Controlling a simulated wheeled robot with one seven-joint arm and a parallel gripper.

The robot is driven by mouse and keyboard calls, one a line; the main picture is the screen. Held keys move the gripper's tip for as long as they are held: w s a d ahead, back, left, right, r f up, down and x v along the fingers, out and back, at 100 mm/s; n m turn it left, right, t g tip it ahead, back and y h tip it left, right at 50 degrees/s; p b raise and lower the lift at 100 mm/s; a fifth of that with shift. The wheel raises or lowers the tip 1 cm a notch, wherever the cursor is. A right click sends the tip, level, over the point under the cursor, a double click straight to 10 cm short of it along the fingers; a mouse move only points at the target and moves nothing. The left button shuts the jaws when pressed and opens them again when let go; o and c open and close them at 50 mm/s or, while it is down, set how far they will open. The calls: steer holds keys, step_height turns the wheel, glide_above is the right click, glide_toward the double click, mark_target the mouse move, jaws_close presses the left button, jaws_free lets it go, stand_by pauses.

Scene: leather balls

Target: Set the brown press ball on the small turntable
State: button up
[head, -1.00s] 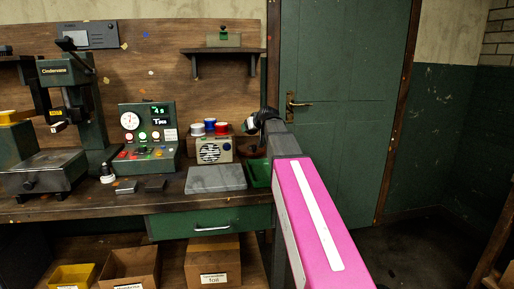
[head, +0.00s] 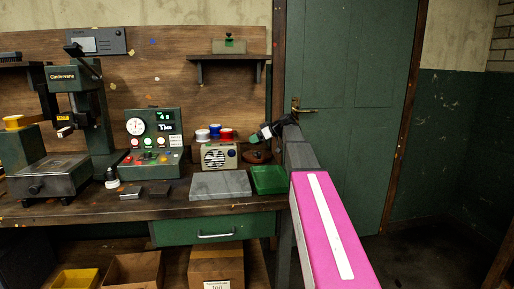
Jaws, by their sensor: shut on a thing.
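My gripper (head: 262,134) is at the end of my arm, over the right end of the bench, pointing left and down. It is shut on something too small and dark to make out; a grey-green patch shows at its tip. Just below it a low, round, reddish-brown thing (head: 258,156) sits on the bench behind the green tray, partly covered by my arm. It may be the small turntable, but I cannot be sure. I cannot pick out the brown press ball for certain.
A green tray (head: 269,179) and a grey slab (head: 220,184) lie at the bench front. A radio (head: 219,156) with several coloured spools on top stands left of my gripper. A control box (head: 152,140) and a press (head: 75,110) stand further left. A shelf (head: 228,57) hangs above.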

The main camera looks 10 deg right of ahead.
step_height(320, 180, down, 4)
steer(key=shift+f, duration=0.1)
stand_by(0.4)
steer(key=o, duration=1)
steer(key=v, duration=1.2)
